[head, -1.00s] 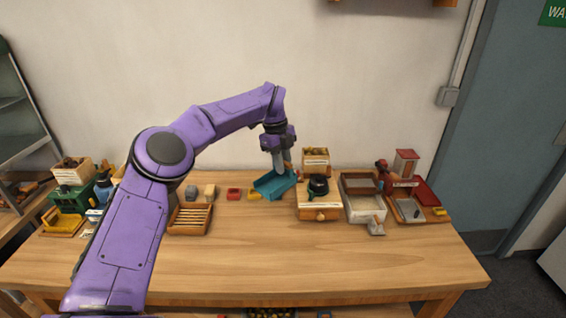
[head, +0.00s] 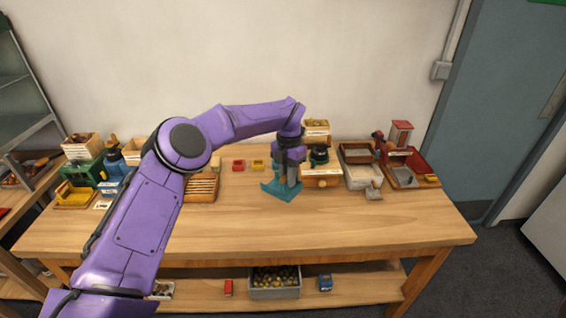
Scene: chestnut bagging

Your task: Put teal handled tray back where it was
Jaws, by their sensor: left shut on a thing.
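The teal handled tray (head: 279,194) is at the middle of the wooden table (head: 330,222), just left of and in front of a small wooden box (head: 321,179). My left gripper (head: 287,184) points down and is shut on the tray, at its handle side. The fingers hide part of the tray. I cannot tell whether the tray touches the tabletop or hangs just above it. My right gripper is out of view.
Behind the tray are small red (head: 238,165) and yellow (head: 258,165) blocks. A slatted wooden tray (head: 202,187) is to the left. White and red trays (head: 409,176) crowd the right. The table's front is clear. A grey bin (head: 275,289) is on the shelf below.

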